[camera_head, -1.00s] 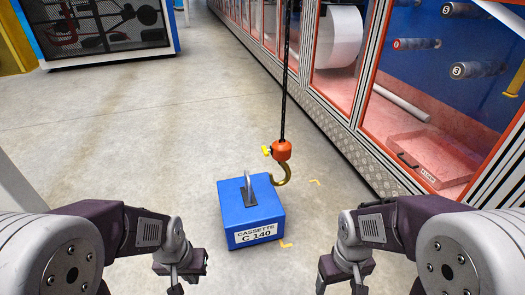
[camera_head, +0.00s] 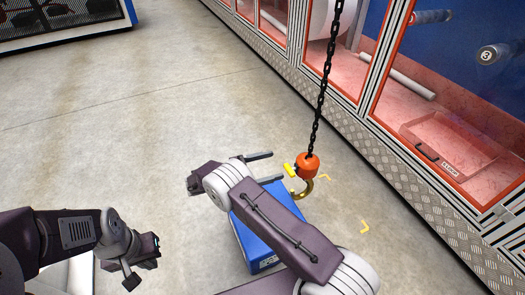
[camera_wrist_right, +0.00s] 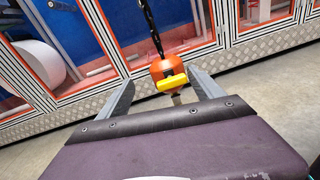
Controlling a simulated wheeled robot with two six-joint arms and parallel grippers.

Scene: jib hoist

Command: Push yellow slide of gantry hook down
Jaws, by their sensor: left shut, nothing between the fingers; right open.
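The gantry hook has an orange block (camera_head: 307,165) hanging on a black chain, with a brass hook (camera_head: 301,189) below. The yellow slide (camera_head: 290,169) sticks out of the block's left side. In the right wrist view the yellow slide (camera_wrist_right: 171,82) faces the camera, in front of the orange block (camera_wrist_right: 163,66). My right gripper (camera_head: 275,167) is open, its fingers pointing at the slide, one on each side of it in the wrist view and apparently not touching. My left gripper (camera_head: 142,264) is shut and empty at the lower left.
The blue cassette (camera_head: 262,254) stands on the floor below the hook, largely hidden by my right arm. Yellow floor marks (camera_head: 364,226) lie to its right. Glass cabinets with a red tray (camera_head: 450,145) line the right side. The floor at left is clear.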

